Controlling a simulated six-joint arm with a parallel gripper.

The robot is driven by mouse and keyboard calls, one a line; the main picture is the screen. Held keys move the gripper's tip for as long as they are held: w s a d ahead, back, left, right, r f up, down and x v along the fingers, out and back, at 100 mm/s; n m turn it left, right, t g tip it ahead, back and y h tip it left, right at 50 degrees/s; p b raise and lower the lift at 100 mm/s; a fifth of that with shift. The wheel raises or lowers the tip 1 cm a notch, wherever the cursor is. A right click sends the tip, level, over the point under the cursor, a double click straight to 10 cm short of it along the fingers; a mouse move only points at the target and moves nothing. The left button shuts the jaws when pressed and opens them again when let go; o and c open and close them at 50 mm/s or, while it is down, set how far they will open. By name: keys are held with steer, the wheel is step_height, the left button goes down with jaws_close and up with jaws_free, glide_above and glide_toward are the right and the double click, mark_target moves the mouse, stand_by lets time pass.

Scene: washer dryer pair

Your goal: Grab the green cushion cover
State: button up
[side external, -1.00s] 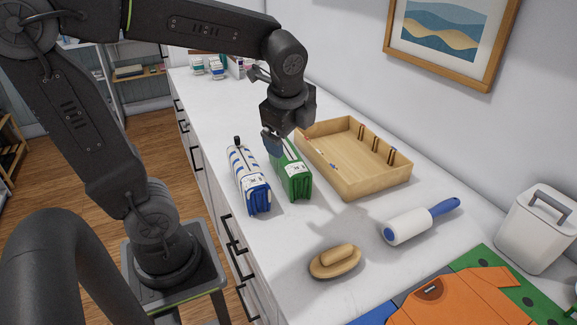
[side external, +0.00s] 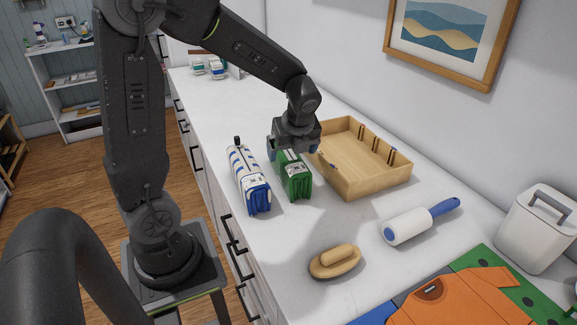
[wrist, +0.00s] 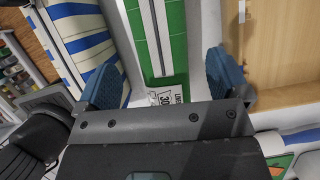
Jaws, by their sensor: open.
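The green cushion cover (side external: 294,180) is a folded green bundle with a white label, lying on the white counter between a blue-and-white striped bundle and a wooden tray. My gripper (side external: 292,150) is above its far part, pointing down. In the wrist view the green cover (wrist: 162,35) runs between my two blue fingertips (wrist: 163,80), with a gap on each side. The gripper is open, and neither finger appears to touch the cover. The exact height of the fingertips is hard to tell.
The striped bundle (side external: 248,178) lies close on the left, and the wooden tray (side external: 370,186) close on the right. Nearer are a wooden brush (side external: 335,262), a lint roller (side external: 408,226), a white bin (side external: 537,230) and an orange shirt (side external: 455,303).

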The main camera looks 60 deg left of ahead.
mark_target(291, 155)
steer(key=shift+x, duration=2.7)
steer(key=c, duration=1.2)
steer(key=shift+r, duration=0.1)
